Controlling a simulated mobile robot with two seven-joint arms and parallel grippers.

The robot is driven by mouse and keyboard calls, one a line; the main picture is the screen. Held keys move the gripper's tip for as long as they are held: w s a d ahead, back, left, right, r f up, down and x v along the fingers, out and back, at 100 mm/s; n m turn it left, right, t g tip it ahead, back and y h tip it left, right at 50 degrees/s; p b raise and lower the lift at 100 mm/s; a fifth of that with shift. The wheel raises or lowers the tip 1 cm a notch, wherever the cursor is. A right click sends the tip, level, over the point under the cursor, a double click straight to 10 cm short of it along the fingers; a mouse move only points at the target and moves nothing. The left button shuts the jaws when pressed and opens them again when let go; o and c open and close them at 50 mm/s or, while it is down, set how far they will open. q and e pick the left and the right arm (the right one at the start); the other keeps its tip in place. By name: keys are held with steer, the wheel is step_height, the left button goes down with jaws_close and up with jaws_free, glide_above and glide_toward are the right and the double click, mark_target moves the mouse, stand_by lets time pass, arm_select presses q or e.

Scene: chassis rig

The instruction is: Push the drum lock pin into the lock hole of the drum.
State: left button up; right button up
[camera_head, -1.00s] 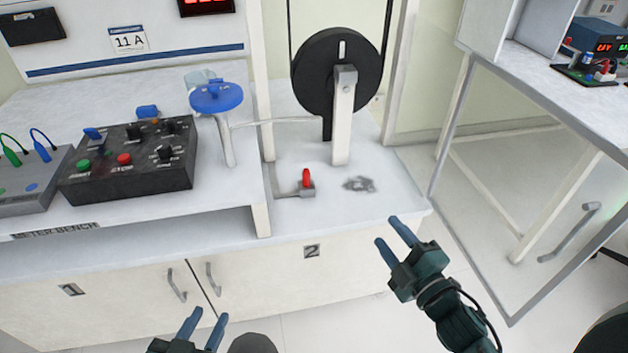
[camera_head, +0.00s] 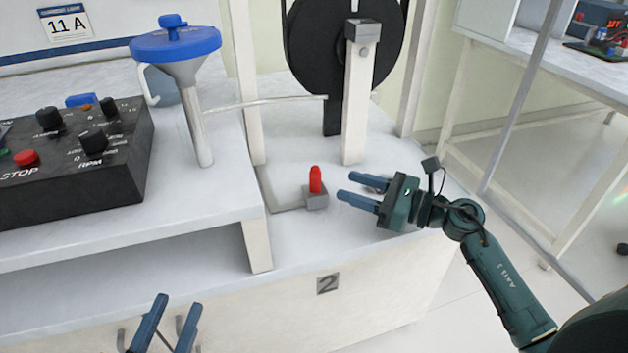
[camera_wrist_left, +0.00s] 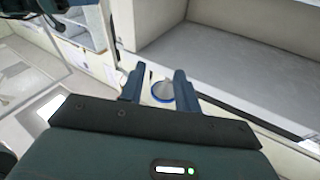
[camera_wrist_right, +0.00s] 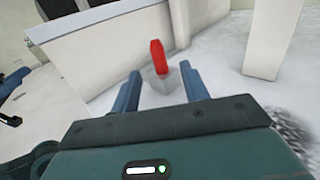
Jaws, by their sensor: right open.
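The black drum (camera_head: 312,50) stands upright at the top of the head view, partly cut off and partly behind a white post (camera_head: 355,110) with a grey block (camera_head: 363,31) on top. A red upright piece (camera_head: 316,180) sits on a small grey block (camera_head: 315,200) on the bench; I cannot tell if it is the lock pin. My right gripper (camera_head: 345,186) is open just right of it, fingers pointing at it. In the right wrist view the red piece (camera_wrist_right: 158,57) appears between and beyond the fingertips, apparently untouched. My left gripper (camera_head: 178,300) is open and empty in front of the bench.
A blue-topped funnel-shaped stand (camera_head: 180,60) and a black control box (camera_head: 75,155) are on the left bench part (camera_head: 210,195). A thin grey rod (camera_head: 265,103) runs across toward the drum. A glass-sided frame (camera_head: 525,110) stands right. The bench front right of the red piece is occupied by my right gripper.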

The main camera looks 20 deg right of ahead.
mark_target(320, 175)
steer(key=x, duration=0.3)
steer(key=shift+w+a, duration=0.2)
steer(key=shift+r+b+x, duration=0.2)
steer(key=shift+b+x, duration=0.05)
steer(key=shift+x, duration=1.1)
steer(key=shift+r+b+x, duration=0.15)
steer(key=shift+b+x, duration=0.05)
steer(key=shift+x, duration=1.15)
steer(key=shift+s, duration=0.15)
jaws_close()
